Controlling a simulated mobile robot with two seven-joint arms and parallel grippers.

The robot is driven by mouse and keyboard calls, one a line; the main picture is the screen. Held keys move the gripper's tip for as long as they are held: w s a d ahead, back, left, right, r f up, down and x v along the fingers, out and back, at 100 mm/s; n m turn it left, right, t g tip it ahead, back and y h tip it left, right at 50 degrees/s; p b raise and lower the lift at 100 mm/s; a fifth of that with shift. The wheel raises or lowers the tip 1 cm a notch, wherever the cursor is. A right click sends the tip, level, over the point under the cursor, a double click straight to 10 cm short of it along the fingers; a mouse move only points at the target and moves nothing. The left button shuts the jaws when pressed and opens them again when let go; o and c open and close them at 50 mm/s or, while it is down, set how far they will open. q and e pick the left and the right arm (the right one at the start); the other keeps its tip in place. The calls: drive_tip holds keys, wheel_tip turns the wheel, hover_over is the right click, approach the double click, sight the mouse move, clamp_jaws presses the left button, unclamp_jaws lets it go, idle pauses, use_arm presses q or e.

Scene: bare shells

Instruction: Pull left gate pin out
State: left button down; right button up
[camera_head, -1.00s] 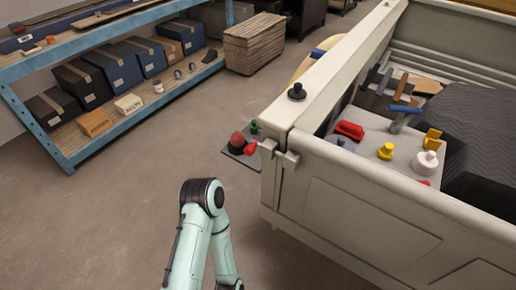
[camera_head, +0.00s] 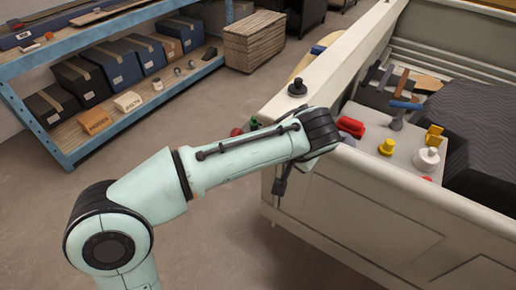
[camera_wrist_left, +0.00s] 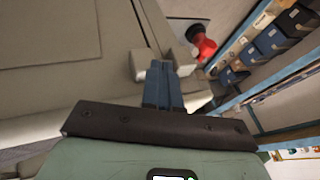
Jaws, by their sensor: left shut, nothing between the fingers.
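The pale tailgate (camera_head: 370,205) of the truck bed meets the side wall at a corner, where the latch sits. That corner and any pin in it are mostly hidden by my left arm in the head view. My left gripper (camera_head: 281,186) hangs at the corner, pointing down. In the left wrist view its fingers (camera_wrist_left: 162,84) are shut and empty, close to pale latch blocks (camera_wrist_left: 143,62). I cannot tell whether they touch. A red knob (camera_wrist_left: 204,46) lies just beyond the fingertips; its top also shows behind my arm (camera_head: 236,131). My right gripper is out of view.
A black knob (camera_head: 297,88) stands on the side wall's top rail. The bed holds a board with a red block (camera_head: 351,127), yellow pieces and a blue-handled tool (camera_head: 404,106). A blue shelf (camera_head: 110,126) with boxes stands left. The floor between is clear.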

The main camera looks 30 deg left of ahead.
use_arm(q)
drive_tip(key=r, duration=0.1)
drive_tip(key=a+r, duration=0.1)
drive_tip(key=s+r, duration=0.1)
drive_tip(key=shift+a+r+n+y, duration=0.15)
drive_tip(key=shift+r+n+y, duration=0.15)
drive_tip(key=shift+n, duration=0.1)
drive_tip(key=shift+f, duration=0.1)
drive_tip(key=w+a+f, duration=0.4)
drive_tip(key=a+f, duration=0.4)
drive_tip(key=shift+w+f, duration=0.25)
drive_tip(key=shift+f, duration=0.15)
drive_tip(key=a, duration=0.5)
drive_tip(key=shift+w+a+r, duration=0.1)
drive_tip(key=shift+w+a, duration=0.05)
drive_tip(key=shift+a, duration=0.1)
